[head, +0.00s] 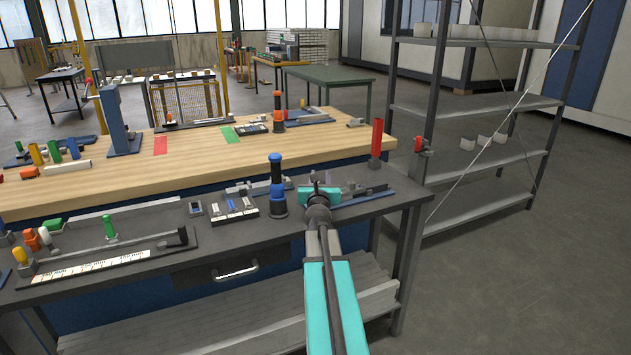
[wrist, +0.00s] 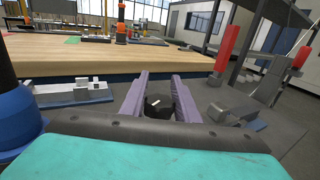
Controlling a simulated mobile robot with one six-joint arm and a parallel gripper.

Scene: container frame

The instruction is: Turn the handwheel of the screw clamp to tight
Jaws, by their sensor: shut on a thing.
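The handwheel (wrist: 157,107) of the screw clamp is a small dark round knob with a white mark on top in the wrist view. My gripper (wrist: 161,88) has its two purple fingers on either side of it and is shut on it. In the head view my gripper (head: 318,190) is at the right part of the grey front bench. There the handwheel is hidden or too small to make out. A grey metal fixture (head: 362,196) lies just right of my gripper. I cannot tell which parts belong to the clamp.
A blue and black cylinder (head: 277,186) stands close left of my gripper. A red post (head: 377,139) stands behind to the right, near the grey shelf rack (head: 433,110). The floor at right (head: 540,285) is clear.

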